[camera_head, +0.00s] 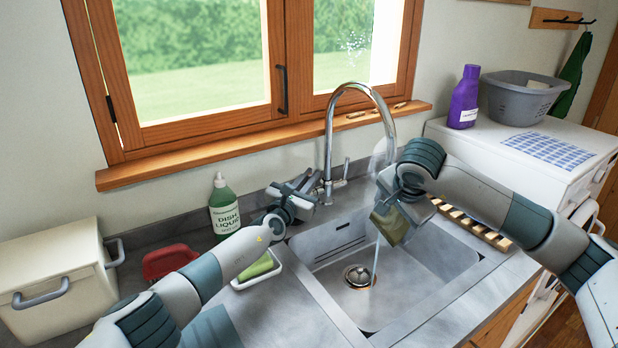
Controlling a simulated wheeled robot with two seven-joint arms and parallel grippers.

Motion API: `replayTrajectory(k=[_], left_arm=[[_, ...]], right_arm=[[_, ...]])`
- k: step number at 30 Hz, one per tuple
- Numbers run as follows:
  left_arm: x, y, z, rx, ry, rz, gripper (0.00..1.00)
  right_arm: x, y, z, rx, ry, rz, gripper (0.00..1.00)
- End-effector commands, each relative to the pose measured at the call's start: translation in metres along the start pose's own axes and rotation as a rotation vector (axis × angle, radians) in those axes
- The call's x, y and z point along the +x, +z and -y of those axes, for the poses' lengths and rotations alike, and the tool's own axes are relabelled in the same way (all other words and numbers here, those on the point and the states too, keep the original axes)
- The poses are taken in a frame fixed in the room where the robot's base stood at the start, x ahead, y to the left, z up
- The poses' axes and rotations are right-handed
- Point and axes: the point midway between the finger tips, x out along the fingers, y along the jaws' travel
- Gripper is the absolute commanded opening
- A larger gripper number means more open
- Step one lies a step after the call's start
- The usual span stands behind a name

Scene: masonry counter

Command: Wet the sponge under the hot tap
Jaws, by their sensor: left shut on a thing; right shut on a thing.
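The chrome tap (329,140) arches over the grey sink (330,285). A thin stream of water (376,262) falls into the basin near the drain. Faint steam shows near the spout. My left gripper (312,192) is shut at the left side of the tap's base, on what appears to be its left handle, mostly hidden by the fingers. My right gripper (388,205) is shut on an olive-yellow sponge (393,228), holding it under the spout above the basin. The water appears to meet the sponge; the gripper hides the exact contact.
A green dish liquid bottle (224,208), a white dish (240,284) with a green block (257,266) and a red object (168,260) stand left of the sink. A cream box (55,277) is further left. A wooden rack (472,224) lies right of the basin.

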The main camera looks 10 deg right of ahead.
Motion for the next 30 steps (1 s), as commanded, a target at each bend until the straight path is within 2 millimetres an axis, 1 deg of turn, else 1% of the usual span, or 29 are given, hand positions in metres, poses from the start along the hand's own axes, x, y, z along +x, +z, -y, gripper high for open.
replayTrajectory(k=[11, 12, 13, 14, 30], left_arm=[[-0.0002, 0.0007, 0.0005, 0.007, 0.001, 0.006, 0.0], [-0.0002, 0.0007, 0.0004, 0.007, 0.001, 0.006, 0.2], [-0.0002, 0.0007, 0.0004, 0.007, 0.001, 0.005, 0.27], [-0.0002, 0.0007, 0.0005, 0.007, 0.001, 0.005, 0.29], [0.0004, 0.0008, -0.0007, -0.005, 0.0, -0.003, 0.29]], right_arm=[[-0.0001, -0.0001, 0.0, 0.0, 0.0, 0.0, 0.55], [-0.0001, 0.0, 0.0, 0.0, 0.0, 0.0, 0.55], [-0.0001, -0.0001, 0.0, 0.0, 0.0, 0.0, 0.55], [-0.0001, 0.0, 0.0, 0.0, 0.0, 0.0, 0.55], [-0.0001, 0.0, 0.0, 0.0, 0.0, 0.0, 0.55]])
